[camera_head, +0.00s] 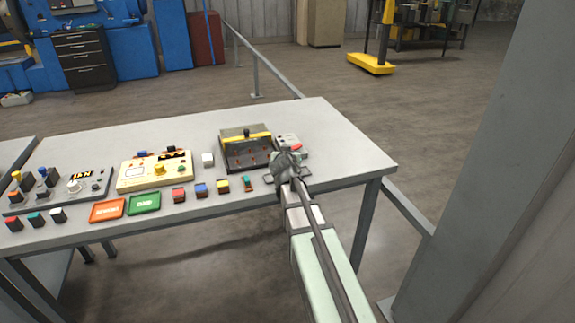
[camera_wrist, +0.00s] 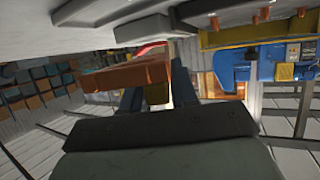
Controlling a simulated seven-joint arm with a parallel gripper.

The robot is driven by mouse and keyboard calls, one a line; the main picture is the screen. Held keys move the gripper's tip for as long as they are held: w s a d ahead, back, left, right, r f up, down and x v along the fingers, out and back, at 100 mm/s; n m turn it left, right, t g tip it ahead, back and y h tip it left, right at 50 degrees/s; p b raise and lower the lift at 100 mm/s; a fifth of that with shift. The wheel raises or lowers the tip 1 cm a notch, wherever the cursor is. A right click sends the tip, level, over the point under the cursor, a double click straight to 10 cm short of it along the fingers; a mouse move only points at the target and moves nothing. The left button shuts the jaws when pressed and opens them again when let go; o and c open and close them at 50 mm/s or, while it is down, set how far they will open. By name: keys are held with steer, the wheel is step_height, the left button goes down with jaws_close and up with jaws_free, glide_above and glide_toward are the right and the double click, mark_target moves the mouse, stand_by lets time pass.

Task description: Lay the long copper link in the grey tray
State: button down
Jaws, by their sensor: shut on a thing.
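My gripper (camera_head: 286,172) is over the right part of the table, near its front edge. In the wrist view my gripper (camera_wrist: 158,98) is shut on an orange-brown bar, which looks like the long copper link (camera_wrist: 122,74). The link sticks out to the left of the fingers. In the head view I cannot make out the link behind my gripper. A small grey flat piece shows at the left of my gripper and looks like the edge of the grey tray (camera_head: 268,179); most of it is hidden by my gripper and arm.
A dark box with a yellow bar (camera_head: 246,138) stands just behind and left of my gripper. A grey device with a red part (camera_head: 289,140) is behind it. The table's right end (camera_head: 350,160) is clear.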

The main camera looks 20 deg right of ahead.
steer(key=shift+f, duration=1.9)
steer(key=shift+f, duration=0.2)
steer(key=c, duration=0.9)
jaws_free()
steer(key=shift+v, duration=3.75)
steer(key=shift+c, duration=0.3)
